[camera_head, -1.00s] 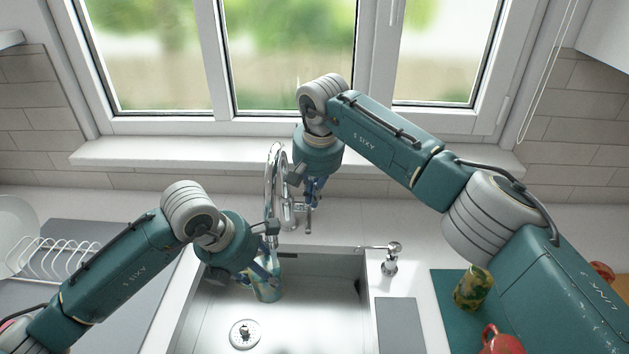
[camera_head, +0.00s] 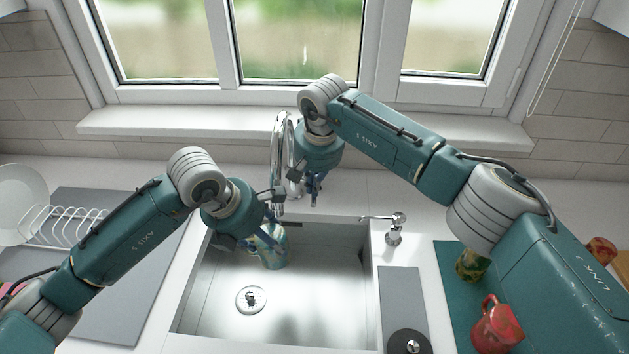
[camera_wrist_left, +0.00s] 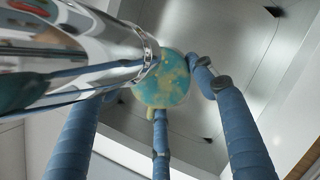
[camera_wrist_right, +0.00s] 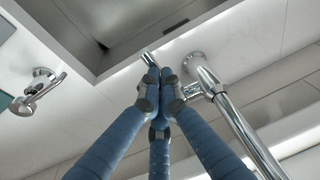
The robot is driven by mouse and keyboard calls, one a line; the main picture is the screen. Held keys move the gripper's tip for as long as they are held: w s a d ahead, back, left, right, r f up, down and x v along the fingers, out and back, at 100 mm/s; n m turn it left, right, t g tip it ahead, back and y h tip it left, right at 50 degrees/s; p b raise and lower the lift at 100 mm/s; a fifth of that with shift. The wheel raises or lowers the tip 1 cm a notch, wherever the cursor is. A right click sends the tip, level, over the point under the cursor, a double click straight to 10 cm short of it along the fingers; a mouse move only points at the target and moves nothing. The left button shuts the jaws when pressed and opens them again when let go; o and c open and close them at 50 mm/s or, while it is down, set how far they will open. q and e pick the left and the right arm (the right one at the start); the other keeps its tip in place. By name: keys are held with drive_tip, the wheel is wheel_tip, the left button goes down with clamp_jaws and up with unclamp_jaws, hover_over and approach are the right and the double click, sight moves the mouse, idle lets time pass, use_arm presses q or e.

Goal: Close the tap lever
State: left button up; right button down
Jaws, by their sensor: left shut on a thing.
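The chrome tap (camera_head: 281,150) stands behind the sink, its spout arching forward. In the right wrist view, the tap's body (camera_wrist_right: 205,78) and a short metal lever end (camera_wrist_right: 148,60) show beside my right gripper (camera_wrist_right: 160,78). The right fingertips are drawn together by the lever, hiding its middle; I cannot tell whether they touch it. In the head view the right gripper (camera_head: 313,190) is beside the tap. My left gripper (camera_head: 268,222) is shut on a blue and yellow mug (camera_head: 268,248) over the sink. The mug also shows between the fingers in the left wrist view (camera_wrist_left: 163,85).
The steel sink (camera_head: 300,325) has a drain (camera_head: 250,299). A soap dispenser (camera_head: 394,230) stands right of it. A red mug (camera_head: 495,325) and a patterned mug (camera_head: 472,265) are at the right. A dish rack (camera_head: 65,228) is at the left.

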drive_tip(key=shift+s+f, duration=0.3)
drive_tip(key=shift+f, duration=0.1)
use_arm(q)
drive_tip(key=shift+w, duration=0.15)
use_arm(e)
drive_tip(key=w+v, duration=0.1)
drive_tip(key=v, duration=1.3)
drive_tip(key=shift+d+r, duration=0.25)
drive_tip(key=shift+d, duration=0.05)
use_arm(q)
drive_tip(key=shift+s, duration=0.2)
use_arm(e)
drive_tip(key=shift+s, duration=0.1)
use_arm(q)
drive_tip(key=s+d, duration=0.1)
drive_tip(key=s, duration=0.6)
drive_tip(key=shift+s+b, duration=0.35)
use_arm(e)
drive_tip(key=shift+f, duration=0.35)
use_arm(q)
drive_tip(key=s+r+p, duration=0.1)
drive_tip(key=s+r, duration=0.3)
drive_tip(key=s, duration=0.1)
drive_tip(key=shift+d+p, duration=0.35)
drive_tip(key=shift+p, duration=0.05)
use_arm(e)
drive_tip(key=shift+v, duration=0.8)
